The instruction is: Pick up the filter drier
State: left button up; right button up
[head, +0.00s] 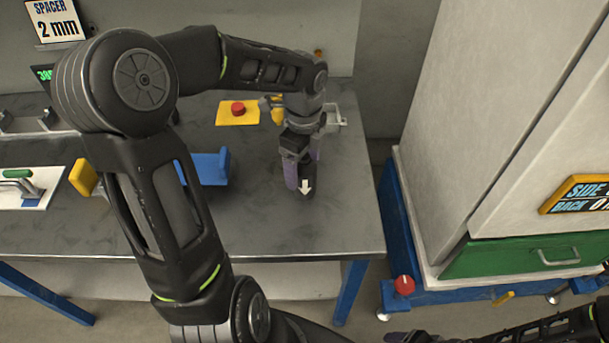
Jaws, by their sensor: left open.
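A small dark piece with a white arrow on it, which looks like the filter drier (306,187), is at the right part of the grey workbench. My left gripper (298,178) points down at it, with its purple-edged fingers open. The fingers overlap the piece in this view, and I cannot tell whether they touch it. Much of the piece is hidden by the gripper. My right arm shows at the bottom right edge, and only a sliver of what may be its gripper (402,337) is visible.
On the workbench (250,225) are a blue holder (211,167), a yellow plate with a red button (238,108), and a toggle clamp (20,184). A grey bracket (335,119) is behind the gripper. A tall white cabinet (490,120) on a blue base stands to the right. The bench front is clear.

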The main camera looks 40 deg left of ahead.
pick_arm(q)
notch_tip(320, 180, down, 3)
jog(key=shift+r, duration=0.2)
jog(key=shift+c, duration=0.3)
jog(key=c, duration=1.6)
jog(key=shift+r, duration=0.15)
notch_tip(320, 180, up, 10)
jog(key=shift+f, duration=0.1)
dwell(0.4)
